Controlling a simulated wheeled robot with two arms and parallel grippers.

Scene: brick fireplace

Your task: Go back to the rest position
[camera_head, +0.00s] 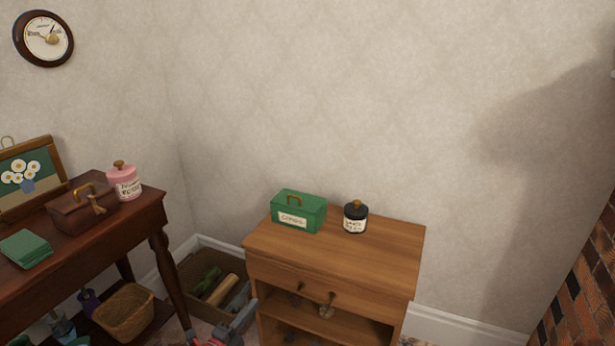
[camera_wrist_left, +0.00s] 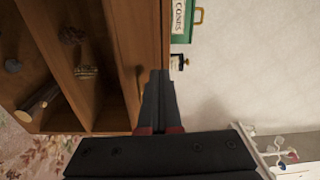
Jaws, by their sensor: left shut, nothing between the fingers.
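My left gripper (camera_head: 240,322) shows at the bottom of the head view, low in front of the left side of the small wooden cabinet (camera_head: 345,268). In the left wrist view its dark fingers (camera_wrist_left: 159,76) are closed together with nothing between them. They point toward the cabinet, whose open shelves (camera_wrist_left: 90,60) lie on the left of that view. I cannot tell whether the fingers touch the cabinet. My right gripper is not in view.
A green box (camera_head: 299,212) and a black jar (camera_head: 355,217) stand on the cabinet. A brick edge (camera_head: 580,300) is at right.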

